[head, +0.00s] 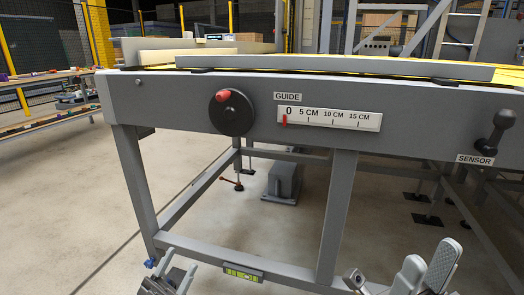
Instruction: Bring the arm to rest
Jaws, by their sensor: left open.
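My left gripper (168,283) shows at the bottom edge, left of the frame's middle, low in front of the machine. It is open, with nothing seen in it, and its lower part is cut off. My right gripper (428,266) shows at the bottom right, with two grey finger pads close together. I cannot tell whether it is open or shut; nothing is seen held. Both grippers are well below the black guide wheel (232,114) with its red knob (222,96). The guide scale (330,119) has its red pointer at 0.
A grey machine frame (180,108) with legs and a low crossbar fills the middle. A black sensor lever (495,132) sits on its right. A spirit level (243,272) is on the low crossbar. A side table (45,112) stands at the left, with clear floor between.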

